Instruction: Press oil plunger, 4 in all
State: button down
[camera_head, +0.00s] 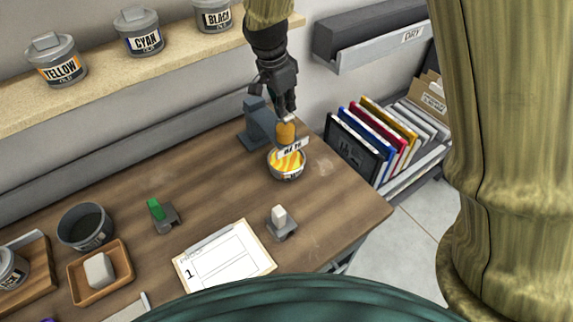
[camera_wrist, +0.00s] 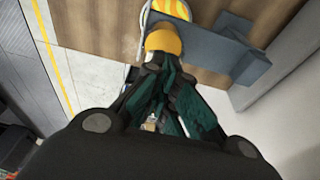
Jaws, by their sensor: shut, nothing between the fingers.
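The oil plunger is an orange rounded knob (camera_head: 286,132) on a blue-grey stand (camera_head: 256,120) with a white lettered label (camera_head: 293,148). Under it stands a round tin (camera_head: 287,174) with yellow and white stripes inside. My gripper (camera_head: 287,113) is shut and empty, pointing down just above the knob. In the wrist view the knob (camera_wrist: 163,38) lies right at my fingertips (camera_wrist: 163,62); I cannot tell whether they touch. The stand (camera_wrist: 215,48) and part of the striped tin (camera_wrist: 170,8) show beyond it.
A shelf (camera_head: 120,95) holds yellow, cyan and black ink cans. A clipboard (camera_head: 225,260), a white-topped stamp (camera_head: 281,222), a green-topped stamp (camera_head: 163,214), a dark pot (camera_head: 86,226) and a tray (camera_head: 75,278) lie on the table. The table ends right of the tin.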

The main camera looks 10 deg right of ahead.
jog(key=shift+f, duration=0.2)
jog(key=shift+r+p, duration=1.05)
jog(key=shift+r, duration=0.45)
jog(key=shift+f+b, duration=0.7)
jog(key=shift+f, duration=0.8)
jog(key=shift+r+p, duration=1.05)
jog(key=shift+r, duration=0.45)
jog(key=shift+r+p, duration=1.65)
jog(key=shift+r, duration=1.35)
